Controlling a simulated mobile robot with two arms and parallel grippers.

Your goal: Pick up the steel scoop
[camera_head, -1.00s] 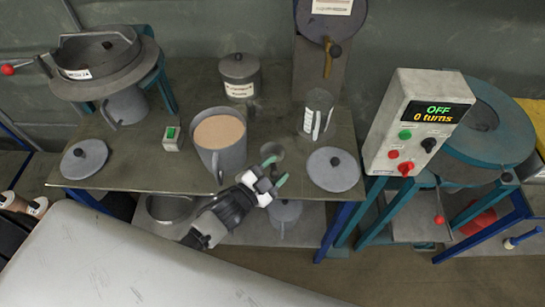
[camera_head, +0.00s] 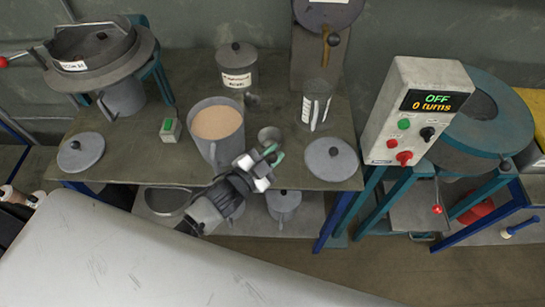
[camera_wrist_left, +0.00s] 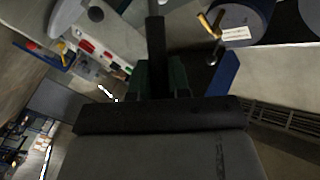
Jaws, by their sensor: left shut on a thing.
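The steel scoop (camera_head: 269,134) shows as a small round grey bowl just beyond my left fingertips, by the front of the bench (camera_head: 120,150). The fingers cover most of the handle in the head view. In the left wrist view a dark upright bar (camera_wrist_left: 155,35) stands between the green finger pads (camera_wrist_left: 157,80); it appears to be the handle. I cannot tell whether the scoop is clear of the bench. My right gripper is not in view.
A large grey jug (camera_head: 213,155) of tan powder stands just left of the gripper. A round lid (camera_head: 331,160) lies close on the right, with a labelled jug (camera_head: 315,105) behind it. A lidded canister (camera_head: 238,66) stands at the back. A control box (camera_head: 415,110) is further right.

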